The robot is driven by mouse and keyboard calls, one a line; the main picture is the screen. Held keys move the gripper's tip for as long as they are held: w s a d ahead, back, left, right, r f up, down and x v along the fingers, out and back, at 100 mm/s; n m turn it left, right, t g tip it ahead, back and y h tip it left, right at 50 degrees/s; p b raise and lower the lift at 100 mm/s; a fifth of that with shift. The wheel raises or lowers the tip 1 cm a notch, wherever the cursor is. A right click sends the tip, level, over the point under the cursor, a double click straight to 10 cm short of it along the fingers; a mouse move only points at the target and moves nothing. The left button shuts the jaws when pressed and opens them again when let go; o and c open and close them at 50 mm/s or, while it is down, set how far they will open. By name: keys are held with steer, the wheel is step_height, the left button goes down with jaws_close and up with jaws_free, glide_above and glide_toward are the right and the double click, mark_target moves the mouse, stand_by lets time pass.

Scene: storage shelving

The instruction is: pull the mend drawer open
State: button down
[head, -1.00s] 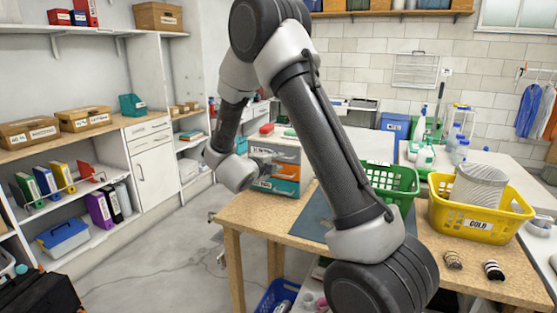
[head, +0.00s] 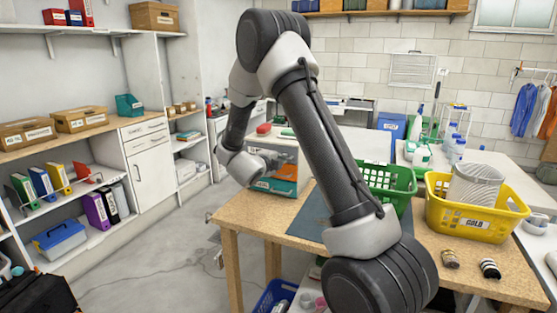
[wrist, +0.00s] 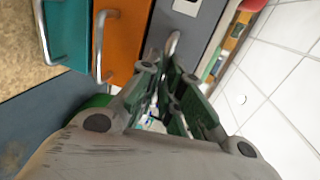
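A small drawer unit (head: 302,155) stands at the far left of the wooden table. In the wrist view its grey drawer (wrist: 200,25), orange drawer (wrist: 130,30) and teal drawer (wrist: 68,30) lie side by side, each with a metal handle. The grey drawer carries a white label (wrist: 186,6), but I cannot read it, so I cannot tell which drawer is mend. My gripper (wrist: 170,73) is open, its fingertips close to the grey drawer's handle (wrist: 172,44). I cannot tell whether they touch it. In the head view my wrist hides part of the drawer fronts.
A green basket (head: 388,180) and a yellow basket (head: 475,222) labelled GOLD stand on the table to the right. A dark mat (head: 307,217) lies before the unit, under my arm.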

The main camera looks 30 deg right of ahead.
steer(key=shift+s+a, duration=0.1)
steer(key=f+v, duration=0.2)
steer(key=v, duration=1)
steer(key=shift+s+a+f, duration=0.3)
steer(key=shift+s+a, duration=0.05)
steer(key=shift+a, duration=0.15)
steer(key=c, duration=1.6)
jaws_free()
steer(key=shift+a, duration=0.1)
steer(key=v, duration=1.2)
